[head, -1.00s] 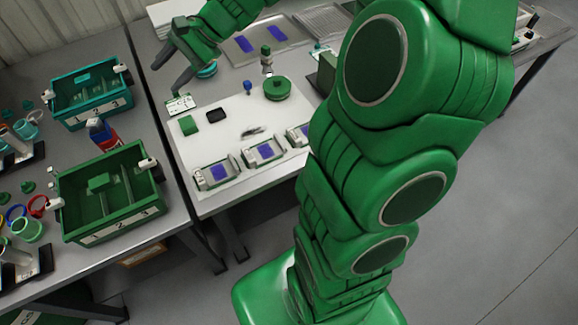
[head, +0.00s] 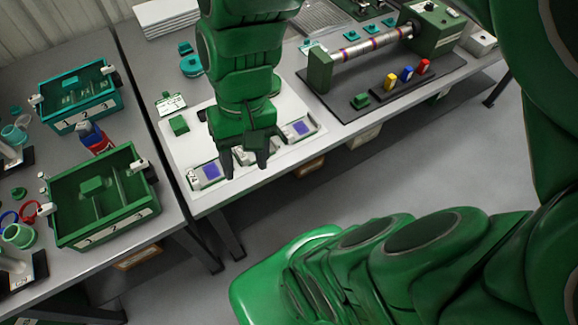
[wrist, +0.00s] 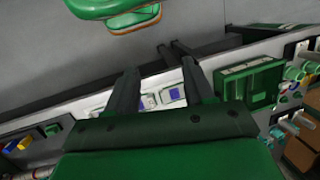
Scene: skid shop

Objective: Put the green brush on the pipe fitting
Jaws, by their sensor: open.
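I cannot make out the green brush for certain in the current frames. A green square block (head: 179,125) lies on the white mat (head: 160,130), but I cannot tell that it is the brush. The pipe fitting is not clearly identifiable either; a round teal part (head: 190,65) lies behind the mat. My gripper (head: 245,163) is open and empty, over the mat's front edge, its fingers pointing down toward the viewer. It also shows in the wrist view (wrist: 160,80), with nothing between the fingers. My arm hides the middle of the mat.
Purple-screened devices (head: 206,173) (head: 300,127) stand along the mat's front. A green bin (head: 110,225) and a teal bin (head: 70,118) stand left, with a red-and-blue bottle (head: 95,140) between them. A ringed pipe (head: 365,46) sits in a rig right.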

